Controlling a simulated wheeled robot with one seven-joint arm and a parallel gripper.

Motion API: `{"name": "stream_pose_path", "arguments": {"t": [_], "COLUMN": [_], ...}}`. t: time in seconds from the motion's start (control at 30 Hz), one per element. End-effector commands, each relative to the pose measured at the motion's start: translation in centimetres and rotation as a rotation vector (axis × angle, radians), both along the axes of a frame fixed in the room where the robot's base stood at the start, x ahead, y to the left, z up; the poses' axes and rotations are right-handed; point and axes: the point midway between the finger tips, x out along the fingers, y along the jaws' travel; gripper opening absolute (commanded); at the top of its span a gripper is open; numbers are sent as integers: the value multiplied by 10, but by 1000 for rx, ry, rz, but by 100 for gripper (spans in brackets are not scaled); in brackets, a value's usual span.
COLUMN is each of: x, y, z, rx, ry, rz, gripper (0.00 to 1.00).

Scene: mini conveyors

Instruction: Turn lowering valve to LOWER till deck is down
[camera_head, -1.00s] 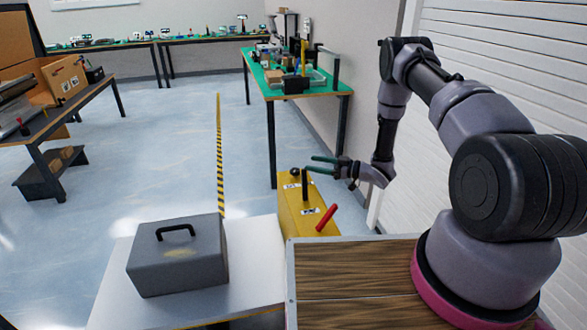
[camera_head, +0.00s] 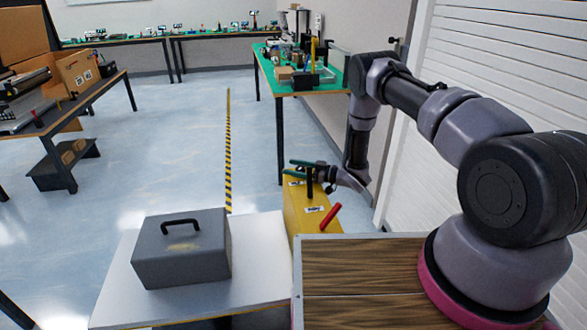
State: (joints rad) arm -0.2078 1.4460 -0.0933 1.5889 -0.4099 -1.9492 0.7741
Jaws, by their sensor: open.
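A yellow housing (camera_head: 297,212) stands on the floor beyond the white deck. It carries an upright black handle (camera_head: 309,186), a red lever (camera_head: 329,217) tilted up to the right, and small white labels too small to read. I cannot tell for certain which of the two levers is the lowering valve. My gripper (camera_head: 297,168) is open at the top of the black handle, its dark green fingers pointing left. The handle appears between or right beside the fingers; contact cannot be made out. The white deck (camera_head: 262,262) appears level, and its height above the floor is unclear.
A grey box (camera_head: 183,255) with a black handle sits on the deck. A green-topped workbench (camera_head: 290,89) stands behind the housing. A white slatted wall (camera_head: 480,60) is close on the right. Open floor (camera_head: 165,150) with a striped line lies to the left.

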Motion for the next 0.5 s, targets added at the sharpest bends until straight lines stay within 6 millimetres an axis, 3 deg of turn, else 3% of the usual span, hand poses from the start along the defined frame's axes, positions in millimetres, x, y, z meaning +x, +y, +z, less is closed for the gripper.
{"name": "stream_pose_path", "arguments": {"t": [0.27,0.3,0.5], "x": [1,1,1], "y": [2,2,2], "z": [0,0,0], "rx": [0,0,0], "ry": [0,0,0], "rz": [-1,-1,-1], "gripper": [75,71,0]}}
